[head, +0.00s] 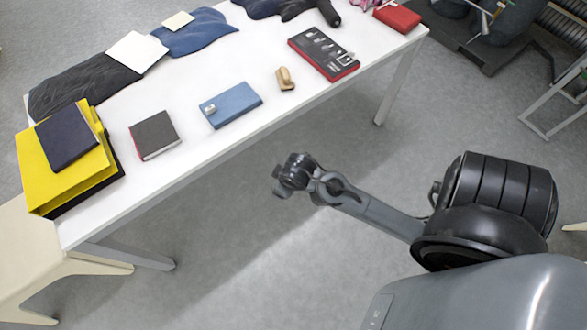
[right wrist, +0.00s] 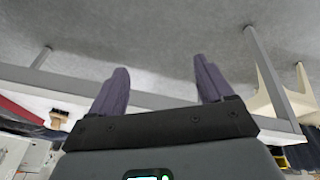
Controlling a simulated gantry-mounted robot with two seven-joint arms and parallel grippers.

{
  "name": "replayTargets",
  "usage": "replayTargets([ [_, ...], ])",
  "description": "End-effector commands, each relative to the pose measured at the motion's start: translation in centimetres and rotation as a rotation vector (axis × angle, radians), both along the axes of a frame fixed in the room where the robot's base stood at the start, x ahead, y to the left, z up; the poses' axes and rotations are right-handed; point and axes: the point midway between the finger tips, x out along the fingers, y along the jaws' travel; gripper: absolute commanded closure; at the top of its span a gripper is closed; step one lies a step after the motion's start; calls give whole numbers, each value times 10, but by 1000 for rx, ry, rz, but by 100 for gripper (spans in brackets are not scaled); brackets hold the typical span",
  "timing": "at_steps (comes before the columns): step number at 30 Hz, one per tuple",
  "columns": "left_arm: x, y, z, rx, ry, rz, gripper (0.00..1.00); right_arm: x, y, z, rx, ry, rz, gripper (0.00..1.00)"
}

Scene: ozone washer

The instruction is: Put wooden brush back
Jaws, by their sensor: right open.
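The wooden brush (head: 285,78) is a small tan piece lying near the front edge of the white table (head: 195,92), between a blue box and a black tool case. It also shows small at the left of the right wrist view (right wrist: 58,118). My right gripper (head: 281,181) is in front of the table, apart from the brush, over the grey floor in the picture. In the right wrist view its two fingers (right wrist: 157,80) are spread with nothing between them. My left gripper is not in view.
The blue box (head: 231,105) and a dark book (head: 155,135) lie left of the brush. The tool case (head: 323,53) with red sides lies right of it. A yellow binder (head: 40,178) with a dark book is at the left end. Dark clothing lies along the back.

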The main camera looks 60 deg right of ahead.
Motion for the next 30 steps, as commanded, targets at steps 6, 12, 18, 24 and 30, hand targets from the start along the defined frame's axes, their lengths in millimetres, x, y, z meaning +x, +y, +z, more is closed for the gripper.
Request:
replayTargets([
  [6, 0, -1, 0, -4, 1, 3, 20, -63, 65, 17, 92, 11, 119, 20],
  [12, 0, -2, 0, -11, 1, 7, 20, -78, 81, 26, 120, 10, 147, 20],
  [18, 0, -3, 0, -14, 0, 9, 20, -78, 81, 26, 121, 10, 147, 20],
  [24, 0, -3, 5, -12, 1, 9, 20, -78, 81, 31, 120, 10, 147, 20],
  [30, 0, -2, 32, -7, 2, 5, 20, -78, 81, 58, 120, 11, 147, 20],
])
